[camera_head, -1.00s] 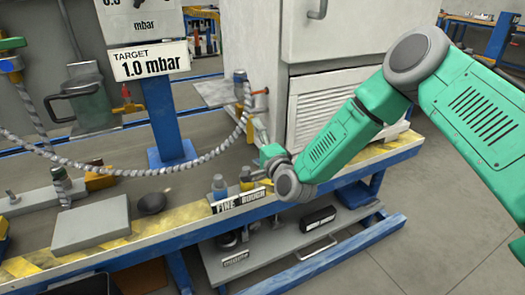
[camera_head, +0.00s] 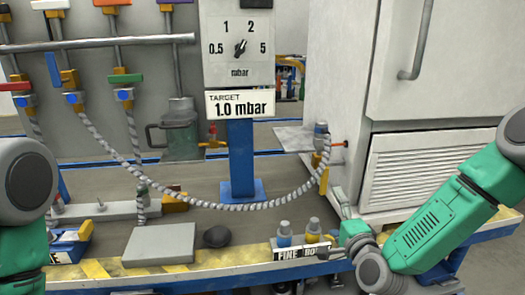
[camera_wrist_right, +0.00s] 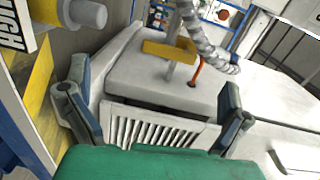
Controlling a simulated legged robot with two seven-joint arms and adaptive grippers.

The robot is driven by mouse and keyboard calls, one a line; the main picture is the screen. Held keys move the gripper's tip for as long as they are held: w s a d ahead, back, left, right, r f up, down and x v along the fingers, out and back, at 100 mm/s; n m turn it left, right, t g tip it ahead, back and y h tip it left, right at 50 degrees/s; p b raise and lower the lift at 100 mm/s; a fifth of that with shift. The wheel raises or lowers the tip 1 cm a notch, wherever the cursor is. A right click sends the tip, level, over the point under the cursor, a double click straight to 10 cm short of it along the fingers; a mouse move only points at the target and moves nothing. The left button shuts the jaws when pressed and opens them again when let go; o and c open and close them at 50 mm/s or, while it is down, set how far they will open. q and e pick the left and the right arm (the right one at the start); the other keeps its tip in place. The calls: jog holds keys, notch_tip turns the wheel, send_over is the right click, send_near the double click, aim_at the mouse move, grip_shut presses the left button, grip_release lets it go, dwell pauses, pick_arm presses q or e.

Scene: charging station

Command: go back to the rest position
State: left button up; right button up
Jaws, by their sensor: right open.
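My right gripper (camera_head: 345,212) is over the bench's front edge, just right of the FINE and ROUGH valve knobs (camera_head: 298,234). Its wrist hides part of it. In the right wrist view its two fingers (camera_wrist_right: 155,110) stand wide apart with nothing between them. Beyond them are the white cabinet's vented panel and a grey hose with a yellow fitting. My left arm (camera_head: 25,190) shows only as a joint and green link at the left edge; its gripper is not in view.
The white cabinet (camera_head: 338,90) stands behind my right arm. A grey braided hose (camera_head: 240,206) hangs across the bench. The gauge post (camera_head: 240,150) with its 1.0 mbar sign stands mid-bench.

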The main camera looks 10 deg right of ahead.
jog(key=s+a+f+n+g+y+p, duration=0.1)
jog(key=s+a+f+n+g+p, duration=0.35)
jog(key=s, duration=0.45)
jog(key=s+a+f+n+g+y+p, duration=0.1)
jog(key=s+f+n+g, duration=0.35)
jog(key=s+f, duration=0.35)
jog(key=s+d+n+g+h+p, duration=0.1)
jog(key=s+d+n+g+p, duration=0.1)
jog(key=s, duration=0.9)
jog(key=s+d+r+n+g+h+p, duration=0.1)
jog(key=s+d+n+g, duration=0.4)
jog(key=s, duration=0.7)
jog(key=shift+s+d+n+g+h+p, duration=0.2)
jog(key=shift+n+g+h+p, duration=0.2)
jog(key=shift+n+h+p, duration=0.15)
